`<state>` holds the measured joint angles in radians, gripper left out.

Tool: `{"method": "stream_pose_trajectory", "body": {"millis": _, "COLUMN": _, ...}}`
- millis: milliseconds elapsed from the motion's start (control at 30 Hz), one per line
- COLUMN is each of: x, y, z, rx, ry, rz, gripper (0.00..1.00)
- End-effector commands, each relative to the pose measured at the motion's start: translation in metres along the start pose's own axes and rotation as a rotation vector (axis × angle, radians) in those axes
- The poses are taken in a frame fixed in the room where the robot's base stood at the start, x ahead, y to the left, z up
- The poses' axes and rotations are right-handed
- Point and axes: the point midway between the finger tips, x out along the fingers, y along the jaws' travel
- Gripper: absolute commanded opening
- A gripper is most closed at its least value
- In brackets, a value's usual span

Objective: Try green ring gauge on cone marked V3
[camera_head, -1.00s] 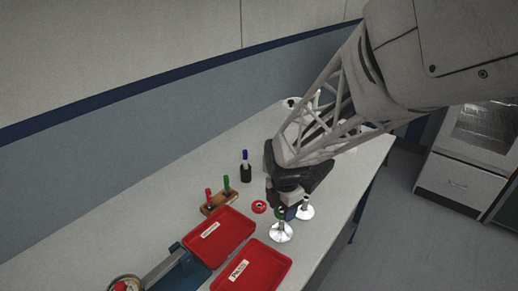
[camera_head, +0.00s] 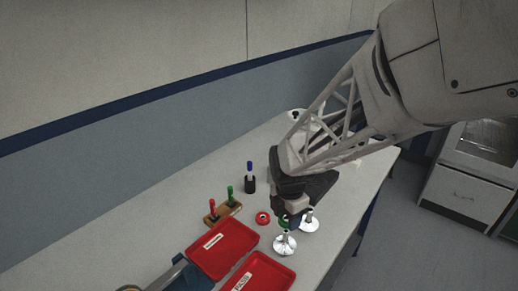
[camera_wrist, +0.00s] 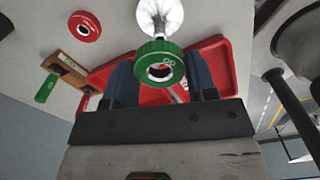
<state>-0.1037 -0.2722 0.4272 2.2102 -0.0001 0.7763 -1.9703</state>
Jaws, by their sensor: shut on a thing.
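The green ring gauge (camera_wrist: 159,63) sits between the two fingers of my gripper (camera_wrist: 161,78), which is shut on it. In the head view the green ring (camera_head: 283,219) shows at the top of a silver cone stand (camera_head: 285,244) with a round base. The stand (camera_wrist: 160,17) also shows behind the ring in the wrist view. I cannot tell whether the ring touches the cone or is just above it. A second silver stand (camera_head: 309,222) is close to the right, partly hidden by my gripper. No V3 mark is readable on either stand.
A red ring (camera_head: 262,218) lies left of the stands. A wooden rack (camera_head: 222,212) holds a red and a green plug. A blue-topped piece in a black holder (camera_head: 250,184) stands behind. Two labelled red trays (camera_head: 222,247) (camera_head: 262,276) are in front. The table's right edge is near.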

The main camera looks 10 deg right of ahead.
Motion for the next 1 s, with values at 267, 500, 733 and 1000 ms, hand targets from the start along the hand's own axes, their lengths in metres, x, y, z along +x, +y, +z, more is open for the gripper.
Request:
{"method": "stream_pose_trajectory", "body": {"millis": 267, "x": -0.017, "y": 0.001, "z": 0.0, "rx": 0.0, "ry": -0.001, "rz": 0.002, "gripper": 0.24}}
{"method": "stream_pose_trajectory", "body": {"millis": 500, "x": -0.033, "y": 0.0, "z": 0.0, "rx": 0.0, "ry": -0.001, "rz": 0.002, "gripper": 0.24}}
{"method": "stream_pose_trajectory", "body": {"millis": 733, "x": -0.047, "y": 0.0, "z": 0.0, "rx": 0.0, "ry": 0.0, "rz": 0.001, "gripper": 0.24}}
{"method": "stream_pose_trajectory", "body": {"millis": 1000, "x": -0.049, "y": 0.0, "z": 0.0, "rx": 0.0, "ry": 0.0, "rz": 0.0, "gripper": 0.24}}
